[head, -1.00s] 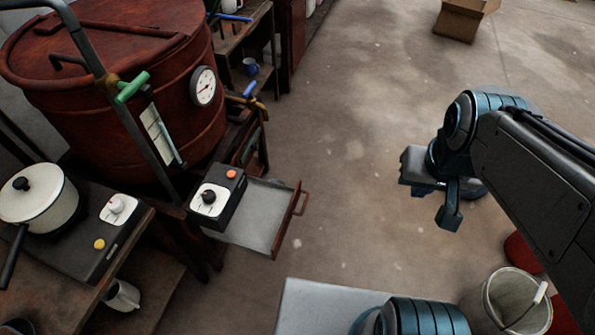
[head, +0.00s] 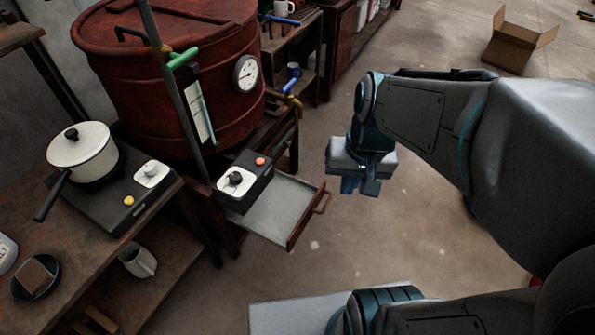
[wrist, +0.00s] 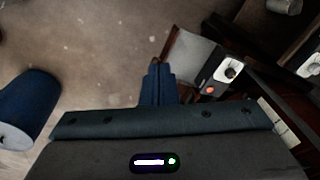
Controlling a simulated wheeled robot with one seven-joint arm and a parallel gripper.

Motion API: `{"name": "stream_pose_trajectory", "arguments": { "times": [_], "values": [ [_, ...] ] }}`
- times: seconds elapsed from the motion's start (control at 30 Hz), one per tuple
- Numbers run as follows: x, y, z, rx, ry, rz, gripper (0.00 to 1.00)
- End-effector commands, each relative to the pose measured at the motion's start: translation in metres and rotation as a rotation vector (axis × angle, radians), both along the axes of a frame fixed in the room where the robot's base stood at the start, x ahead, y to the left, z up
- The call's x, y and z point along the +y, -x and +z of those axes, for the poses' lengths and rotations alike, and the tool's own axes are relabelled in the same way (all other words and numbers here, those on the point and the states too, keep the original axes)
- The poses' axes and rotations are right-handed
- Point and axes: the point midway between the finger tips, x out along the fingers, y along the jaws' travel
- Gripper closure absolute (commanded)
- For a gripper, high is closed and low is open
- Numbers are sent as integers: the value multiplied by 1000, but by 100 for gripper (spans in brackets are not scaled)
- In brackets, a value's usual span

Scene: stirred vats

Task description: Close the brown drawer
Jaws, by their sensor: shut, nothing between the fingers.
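The brown drawer (head: 306,222) is pulled out below the red vat. It has a pale grey inside and a brown bar handle (head: 323,199) on its front. In the wrist view the drawer (wrist: 186,48) lies just beyond the fingers, its near end partly hidden by them. My gripper (head: 361,188) is shut and empty, to the right of the drawer front in the head view. The shut fingers also show in the wrist view (wrist: 157,78), where they overlap the handle area. I cannot tell whether they touch it.
A black control box (head: 243,182) with an orange button stands over the drawer's inner end. The red vat (head: 175,75) with a gauge rises behind. A bench at left holds a white pot (head: 83,147) on a hotplate. Open floor lies right of the drawer.

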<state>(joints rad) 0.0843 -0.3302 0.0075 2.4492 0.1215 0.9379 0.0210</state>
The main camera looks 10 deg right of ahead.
Motion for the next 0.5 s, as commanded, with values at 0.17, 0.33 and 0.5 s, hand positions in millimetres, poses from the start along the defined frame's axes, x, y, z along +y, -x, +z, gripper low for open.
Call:
{"name": "stream_pose_trajectory", "arguments": {
  "times": [0.17,0.33,0.5],
  "values": [
    [2,-21,-78,193,-162,-168,100],
    [3,-42,-139,349,-333,-332,100],
    [-1,-66,-201,488,-523,-503,100]
  ]
}}
